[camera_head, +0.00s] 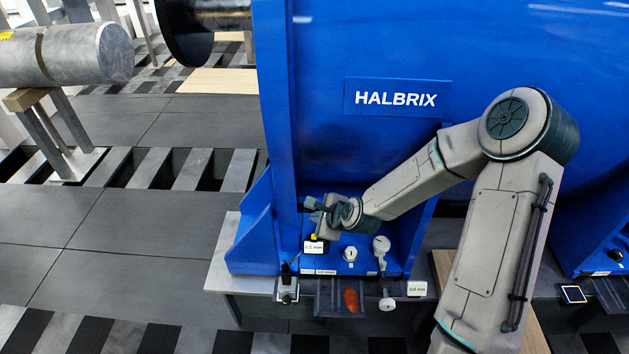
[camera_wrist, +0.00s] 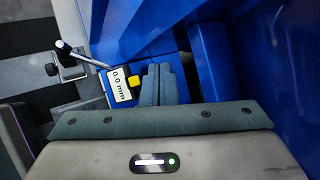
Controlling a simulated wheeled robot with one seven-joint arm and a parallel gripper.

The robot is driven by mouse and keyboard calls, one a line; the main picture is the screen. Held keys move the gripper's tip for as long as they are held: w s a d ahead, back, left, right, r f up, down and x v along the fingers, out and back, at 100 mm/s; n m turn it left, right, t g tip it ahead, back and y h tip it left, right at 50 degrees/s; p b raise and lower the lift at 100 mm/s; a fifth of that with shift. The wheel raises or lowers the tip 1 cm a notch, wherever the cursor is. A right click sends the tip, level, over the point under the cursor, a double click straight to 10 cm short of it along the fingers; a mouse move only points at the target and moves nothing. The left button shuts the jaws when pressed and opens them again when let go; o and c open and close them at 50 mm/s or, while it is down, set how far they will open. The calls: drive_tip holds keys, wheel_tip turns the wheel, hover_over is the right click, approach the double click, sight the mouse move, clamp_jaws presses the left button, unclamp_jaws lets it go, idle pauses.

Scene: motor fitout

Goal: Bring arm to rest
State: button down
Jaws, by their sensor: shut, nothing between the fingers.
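My arm reaches from the right of the head view across the front of a large blue motor housing (camera_head: 350,60). My gripper (camera_head: 316,205) is at the lower left of the housing, just above a small white display (camera_head: 315,247). In the wrist view the two fingers (camera_wrist: 158,78) lie together with nothing between them. They point toward the blue base, beside a display reading 0.0 mm (camera_wrist: 120,85) and a yellow button (camera_wrist: 134,81). I cannot tell whether the fingertips touch anything.
A lever on a metal block (camera_head: 287,288) stands left of the display; it also shows in the wrist view (camera_wrist: 70,62). A knob (camera_head: 350,254), a dial gauge (camera_head: 381,244) and a bin (camera_head: 328,298) with an orange item are close by. A metal shaft (camera_head: 75,55) lies upper left.

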drive_tip(key=s+d+r+n+g+h+p, duration=0.1)
drive_tip(key=s+d+r+n+p, duration=0.4)
drive_tip(key=r, duration=0.8)
drive_tip(key=s+d+r+n+g+h+p, duration=0.1)
drive_tip(key=s+d+r+n+h+p, duration=0.2)
drive_tip(key=s+r, duration=0.8)
drive_tip(key=s+d+r+n+g+h+p, duration=0.2)
drive_tip(key=s+d+r+n+p, duration=0.4)
drive_tip(key=r, duration=1)
drive_tip(key=s+n+p, duration=0.2)
drive_tip(key=n+p, duration=0.2)
drive_tip(key=shift+s+d+n, duration=0.2)
drive_tip(key=shift+d+n, duration=0.2)
